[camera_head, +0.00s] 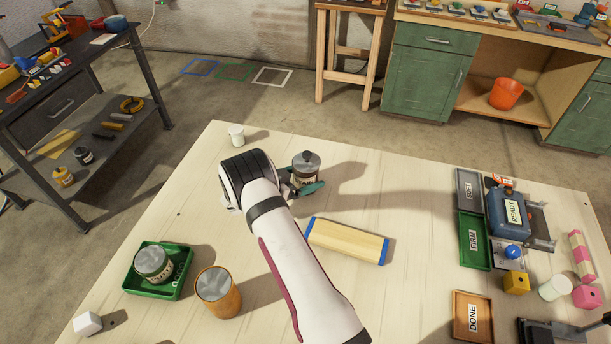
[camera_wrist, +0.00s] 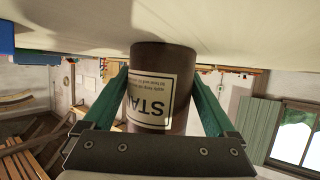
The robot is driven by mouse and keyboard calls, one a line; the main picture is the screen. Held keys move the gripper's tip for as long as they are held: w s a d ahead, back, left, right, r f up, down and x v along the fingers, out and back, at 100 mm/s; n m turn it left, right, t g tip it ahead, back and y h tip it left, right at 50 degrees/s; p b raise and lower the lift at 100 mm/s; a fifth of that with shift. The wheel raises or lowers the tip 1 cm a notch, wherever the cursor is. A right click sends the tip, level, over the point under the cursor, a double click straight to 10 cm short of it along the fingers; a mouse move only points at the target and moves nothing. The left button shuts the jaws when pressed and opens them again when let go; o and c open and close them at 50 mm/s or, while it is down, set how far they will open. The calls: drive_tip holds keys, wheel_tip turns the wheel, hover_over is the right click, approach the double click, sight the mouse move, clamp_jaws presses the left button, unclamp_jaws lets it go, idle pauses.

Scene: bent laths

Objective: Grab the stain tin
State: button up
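The stain tin (camera_head: 305,170) is a dark brown can with a grey lid. It stands upright near the far middle of the table. My gripper (camera_head: 303,186) is low at the tin, with its teal fingers along its sides. In the wrist view the tin (camera_wrist: 163,60) fills the middle, its pale label upside down, reading part of "STAIN". My gripper's two green fingers (camera_wrist: 160,88) lie on either side of it. Their tips are close to its edges; whether they press on it cannot be told. The far finger is mostly hidden in the head view.
A blue-ended wooden block (camera_head: 347,241) lies right of my arm. A small white cup (camera_head: 236,135) stands at the far left. A green tray (camera_head: 158,271) with another tin and an orange-brown can (camera_head: 218,292) are at the near left. Trays and a blue READY container (camera_head: 509,212) crowd the right.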

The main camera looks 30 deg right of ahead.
drive_tip(key=c, duration=1.1)
